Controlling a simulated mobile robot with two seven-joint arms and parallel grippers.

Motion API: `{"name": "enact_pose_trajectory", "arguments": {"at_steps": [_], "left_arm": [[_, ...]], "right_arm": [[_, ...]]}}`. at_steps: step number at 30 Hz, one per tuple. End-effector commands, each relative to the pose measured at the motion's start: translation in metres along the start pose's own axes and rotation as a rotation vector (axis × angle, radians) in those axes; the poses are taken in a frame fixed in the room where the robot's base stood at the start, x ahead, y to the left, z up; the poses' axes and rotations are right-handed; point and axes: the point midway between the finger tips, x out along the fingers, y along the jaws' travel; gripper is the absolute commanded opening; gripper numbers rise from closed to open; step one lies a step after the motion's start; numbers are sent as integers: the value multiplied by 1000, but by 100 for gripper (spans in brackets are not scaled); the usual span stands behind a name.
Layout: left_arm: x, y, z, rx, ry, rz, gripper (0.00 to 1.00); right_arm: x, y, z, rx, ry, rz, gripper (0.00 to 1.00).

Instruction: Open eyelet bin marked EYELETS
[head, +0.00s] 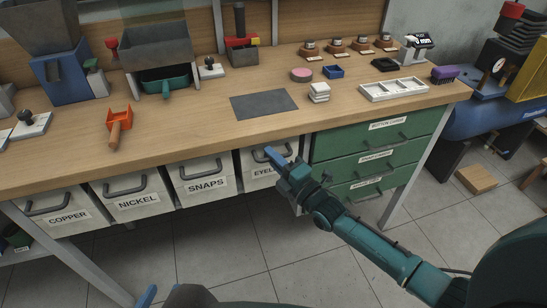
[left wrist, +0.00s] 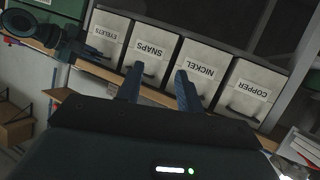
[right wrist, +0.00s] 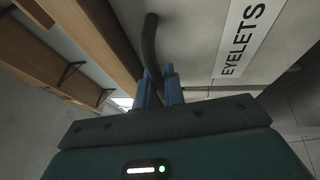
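The white EYELETS bin (head: 246,168) hangs under the bench at the right end of the bin row, with its front in line with the others. Part of its label and handle are hidden by my right gripper (head: 274,156). In the right wrist view the bin's dark curved handle (right wrist: 149,38) runs between the fingers of my right gripper (right wrist: 159,76), which are close together on it. The EYELETS bin also shows in the left wrist view (left wrist: 106,48). My left gripper (head: 156,295) is low at the front; its fingers stand apart and empty in the left wrist view (left wrist: 157,75).
The SNAPS (head: 184,187), NICKEL (head: 158,208) and COPPER (head: 88,225) bins hang to the left. Green drawers (head: 370,150) stand to the right. The bench top (head: 200,125) overhangs the bins. The floor in front is clear.

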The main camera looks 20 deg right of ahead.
Motion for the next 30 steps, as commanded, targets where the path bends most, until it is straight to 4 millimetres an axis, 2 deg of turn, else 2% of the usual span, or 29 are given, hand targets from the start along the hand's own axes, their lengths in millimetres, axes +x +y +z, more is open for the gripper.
{"name": "enact_pose_trajectory", "arguments": {"at_steps": [3,20,25,30], "left_arm": [[0,0,1,0,-2,0,36],[2,0,5,2,-2,1,36],[2,-3,10,10,25,-5,36],[-13,-11,5,39,102,-26,36]], "right_arm": [[0,0,0,0,0,0,0],[-3,-2,-1,-6,0,13,0],[-14,-7,-6,-27,-1,70,0],[-31,-14,-12,-70,-1,174,0]]}}
